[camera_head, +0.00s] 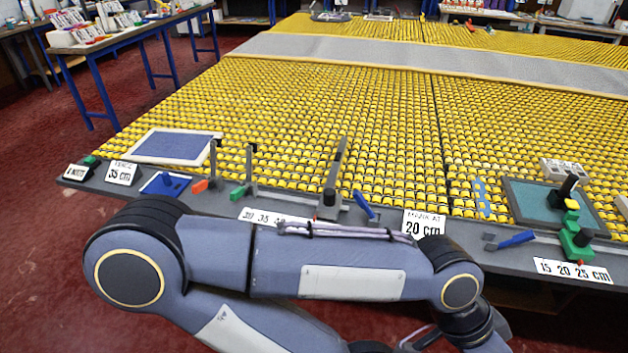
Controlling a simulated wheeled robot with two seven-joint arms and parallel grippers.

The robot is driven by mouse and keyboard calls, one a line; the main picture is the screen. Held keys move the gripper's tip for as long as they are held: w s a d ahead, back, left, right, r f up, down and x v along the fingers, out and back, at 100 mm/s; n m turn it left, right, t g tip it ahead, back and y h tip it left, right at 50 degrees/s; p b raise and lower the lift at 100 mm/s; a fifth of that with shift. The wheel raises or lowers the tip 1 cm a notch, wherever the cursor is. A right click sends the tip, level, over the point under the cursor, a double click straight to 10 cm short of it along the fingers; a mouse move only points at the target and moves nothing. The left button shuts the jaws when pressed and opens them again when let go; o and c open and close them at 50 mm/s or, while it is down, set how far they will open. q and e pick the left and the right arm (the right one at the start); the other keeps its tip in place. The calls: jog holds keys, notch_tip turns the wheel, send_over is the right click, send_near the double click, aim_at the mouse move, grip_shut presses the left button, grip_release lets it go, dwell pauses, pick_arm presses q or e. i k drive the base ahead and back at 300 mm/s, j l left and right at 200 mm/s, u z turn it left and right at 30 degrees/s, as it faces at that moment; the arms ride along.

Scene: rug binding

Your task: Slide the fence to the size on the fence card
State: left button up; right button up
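The fence card (122,173) at the left of the table's front edge reads 35 cm. The scale strip (262,216) on the front edge shows 30, 35 and what looks like 40; my arm overlaps its lower side. A grey fence (336,165), a long bar on a dark block, stands at the right end of this strip, to the right of the 35. Its exact reading is too small to tell. One of my arms crosses the foreground in front of the table. Neither of my grippers is in view.
A card reading 20 cm (424,224) and a strip reading 15 20 25 cm (572,270) with a green clamp (574,246) are to the right. Blue-handled tools (364,205) lie along the edge. A framed blue panel (176,147) is at left. Yellow rollers (390,130) cover the table.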

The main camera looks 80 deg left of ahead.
aim_at(328, 203)
jog(key=u, duration=2.75)
